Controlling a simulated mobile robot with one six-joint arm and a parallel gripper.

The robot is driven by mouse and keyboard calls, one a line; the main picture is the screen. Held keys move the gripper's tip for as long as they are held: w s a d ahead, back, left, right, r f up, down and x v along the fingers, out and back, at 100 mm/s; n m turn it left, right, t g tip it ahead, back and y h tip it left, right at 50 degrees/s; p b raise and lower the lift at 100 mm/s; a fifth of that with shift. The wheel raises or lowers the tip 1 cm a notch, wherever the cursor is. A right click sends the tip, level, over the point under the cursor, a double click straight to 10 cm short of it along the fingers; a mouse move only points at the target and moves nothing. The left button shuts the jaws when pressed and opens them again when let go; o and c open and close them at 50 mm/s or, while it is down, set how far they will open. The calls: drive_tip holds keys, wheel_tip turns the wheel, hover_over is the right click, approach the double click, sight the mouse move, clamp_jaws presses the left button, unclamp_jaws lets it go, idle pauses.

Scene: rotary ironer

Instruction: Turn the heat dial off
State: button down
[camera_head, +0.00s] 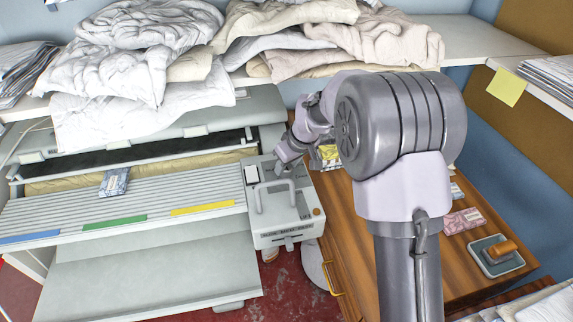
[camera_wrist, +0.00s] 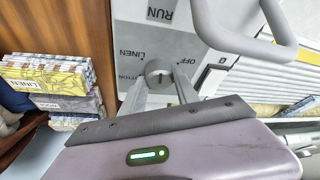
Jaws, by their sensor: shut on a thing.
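The heat dial (camera_wrist: 158,72) is a small round grey knob on the light control panel (camera_wrist: 120,32) in the wrist view. The words OFF, LINEN and a partly hidden one ending in TTON are printed around it. The dial's exact setting is too small to tell. My gripper (camera_wrist: 161,84) is shut on the dial, one finger on each side. In the head view my gripper (camera_head: 283,163) is at the top of the ironer's control box (camera_head: 285,226), where the dial is hidden.
A grey loop handle (camera_head: 273,196) rises from the box close to my gripper; it also shows in the wrist view (camera_wrist: 240,42). The ironer's slatted feed table (camera_head: 120,205) is left. Piled linen (camera_head: 150,50) lies behind. A wooden cabinet (camera_head: 350,230) stands right.

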drive_tip(key=n, duration=0.2)
drive_tip(key=shift+d+n+g+y, duration=0.1)
drive_tip(key=shift+n+g+y, duration=0.3)
drive_tip(key=n+g, duration=0.1)
drive_tip(key=n, duration=0.1)
drive_tip(key=shift+w+r+n+p, duration=0.1)
drive_tip(key=shift+n+p, duration=0.3)
drive_tip(key=n+g+y+p, duration=0.1)
drive_tip(key=n+p, duration=0.2)
drive_tip(key=shift+w+n, duration=0.1)
drive_tip(key=shift+n, duration=0.2)
drive_tip(key=shift+n+g+p, duration=0.5)
drive_tip(key=shift+n+p, duration=0.2)
drive_tip(key=shift+n, duration=0.2)
drive_tip(key=c, duration=0.9)
unclamp_jaws()
drive_tip(key=p+v, duration=0.6)
drive_tip(key=v, duration=1.1)
drive_tip(key=shift+w, duration=0.15)
